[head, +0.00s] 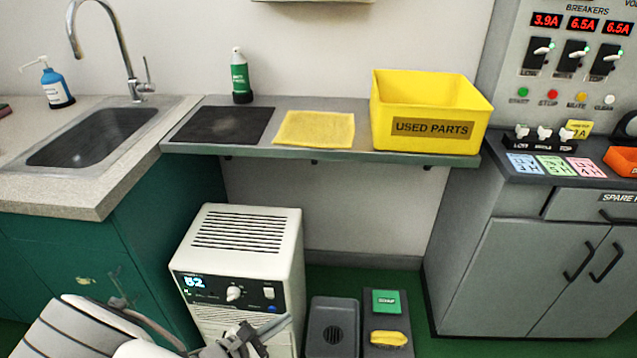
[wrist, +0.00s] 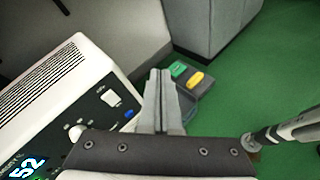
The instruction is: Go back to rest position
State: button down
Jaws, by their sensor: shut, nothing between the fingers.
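My gripper (head: 243,341) is low at the bottom of the head view, in front of the white floor unit (head: 243,250). In the wrist view my gripper (wrist: 160,75) has its two fingers together, with nothing between them. The floor unit (wrist: 55,95) stands to the left of the fingers there, with a display reading 52. I cannot tell whether the gripper touches the unit. Part of my arm fills the lower left of the head view.
A grey bin (head: 333,325) and a tray with a green item (head: 386,302) and a yellow item (head: 388,338) lie on the green floor. A shelf holds a yellow USED PARTS bin (head: 430,110). A sink (head: 92,138) is left, a grey cabinet (head: 520,265) right.

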jog(key=s+d+r+m+g+y, duration=0.15)
jog(key=d+r+m+g, duration=0.25)
jog(key=d+r+m, duration=0.45)
jog(key=d+r+m+g+y, duration=0.2)
jog(key=d+r+m+g, duration=0.35)
jog(key=r, duration=0.55)
jog(key=s+d+r+m+t+y, duration=0.25)
jog(key=s+d+r+m, duration=0.2)
jog(key=r, duration=0.25)
jog(key=s+d+r+m+t+y, duration=0.25)
jog(key=s+d+r+m, duration=0.2)
jog(key=r, duration=0.25)
notch_tip(320, 180, up, 21)
jog(key=s+p, duration=0.1)
jog(key=p, duration=1.9)
jog(key=shift+s+a+f, duration=0.2)
jog(key=shift+a, duration=0.15)
jog(key=shift+f+y, duration=0.1)
jog(key=shift+y, duration=0.15)
